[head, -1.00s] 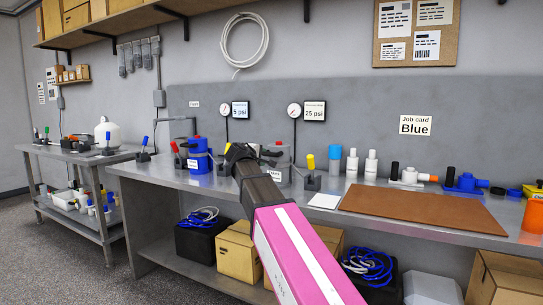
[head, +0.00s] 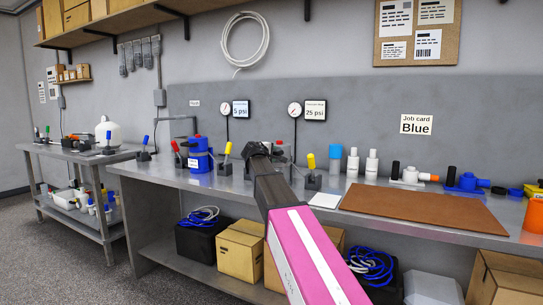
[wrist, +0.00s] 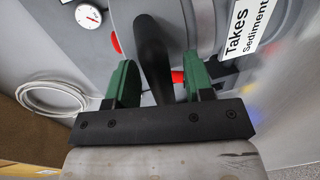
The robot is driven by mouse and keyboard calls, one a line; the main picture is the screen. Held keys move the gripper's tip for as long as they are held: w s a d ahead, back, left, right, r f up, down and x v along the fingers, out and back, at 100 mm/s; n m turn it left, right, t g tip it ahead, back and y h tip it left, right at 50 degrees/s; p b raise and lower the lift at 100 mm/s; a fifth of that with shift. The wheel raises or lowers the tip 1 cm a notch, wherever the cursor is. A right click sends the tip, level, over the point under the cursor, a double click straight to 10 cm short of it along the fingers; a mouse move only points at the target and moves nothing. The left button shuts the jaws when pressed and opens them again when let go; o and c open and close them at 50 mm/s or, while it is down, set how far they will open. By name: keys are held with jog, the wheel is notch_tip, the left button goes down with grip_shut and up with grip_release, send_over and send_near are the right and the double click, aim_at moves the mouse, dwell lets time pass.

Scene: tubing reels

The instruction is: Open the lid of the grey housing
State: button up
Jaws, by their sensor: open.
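The grey housing (wrist: 208,22) fills the upper middle and right of the wrist view, tilted there, with a white label reading "Takes Sediment". A thick black handle (wrist: 153,45) extends from it between my two green fingers. My gripper (wrist: 158,82) is open around this handle, with a gap on both sides; whether a finger touches it I cannot tell. In the head view my gripper (head: 260,148) is over the bench at the housing, and my arm hides most of the housing and the fingertips.
A blue housing (head: 199,156) stands left on the bench (head: 150,172). Levers with yellow handles (head: 228,149) flank my gripper. Pressure gauges (head: 294,109) hang on the wall behind. A brown mat (head: 420,208) and white bottles (head: 372,164) are to the right.

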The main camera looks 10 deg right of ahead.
grip_shut()
jog(key=shift+r, duration=0.1)
